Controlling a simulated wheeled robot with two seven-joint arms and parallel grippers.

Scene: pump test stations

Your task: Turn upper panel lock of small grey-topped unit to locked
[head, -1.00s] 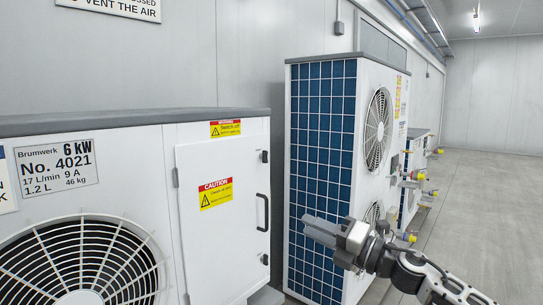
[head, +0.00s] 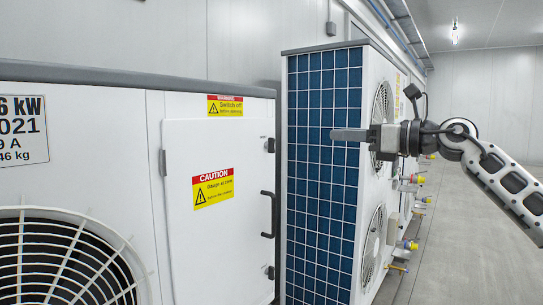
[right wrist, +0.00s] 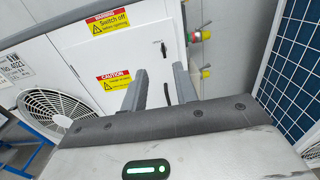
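The small grey-topped unit (head: 120,78) stands at the left, with a white side panel (head: 215,240) closed on it. Its upper panel lock (head: 270,145) is a small dark piece at the panel's right edge; which way it is turned is too small to tell. It also shows in the right wrist view (right wrist: 163,46). A black handle (head: 268,214) and a lower lock (head: 269,272) sit below it. My right gripper (head: 335,134) is right of the upper lock at about its height, apart from it. In the right wrist view its fingers (right wrist: 160,70) are spread and empty, facing the panel. My left gripper is out of view.
A taller unit with a blue grille (head: 322,220) stands just behind my right gripper in the head view. Yellow-capped valves (head: 412,180) stick out on its right side. Open floor (head: 450,230) lies at the right.

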